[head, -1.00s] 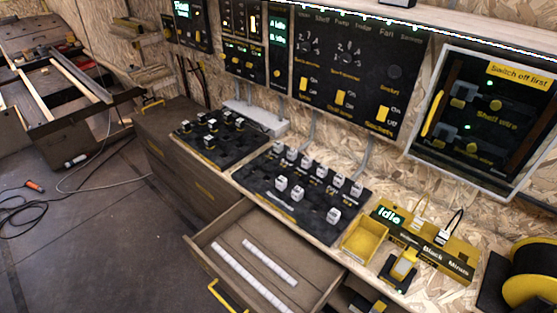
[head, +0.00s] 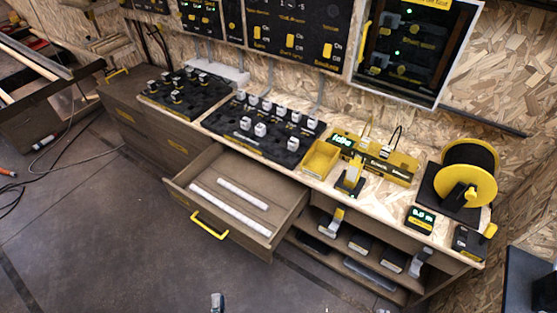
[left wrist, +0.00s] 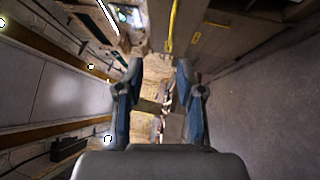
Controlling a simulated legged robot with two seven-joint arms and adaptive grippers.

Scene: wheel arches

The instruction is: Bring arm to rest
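My left gripper (left wrist: 158,85) shows in the left wrist view with its two blue-grey fingers spread apart. Nothing is between the fingers, so it is open and empty. In the head view only a small tip of my left gripper (head: 217,302) shows at the bottom edge, over the dark floor and well in front of the open drawer. My right gripper is in neither view.
An open drawer (head: 176,184) with two white strips juts out from the workbench. Black trays with white blocks (head: 215,122), a yellow bin (head: 321,158) and a cable reel (head: 468,176) stand on top. Floor (head: 130,240) left of the drawer is clear.

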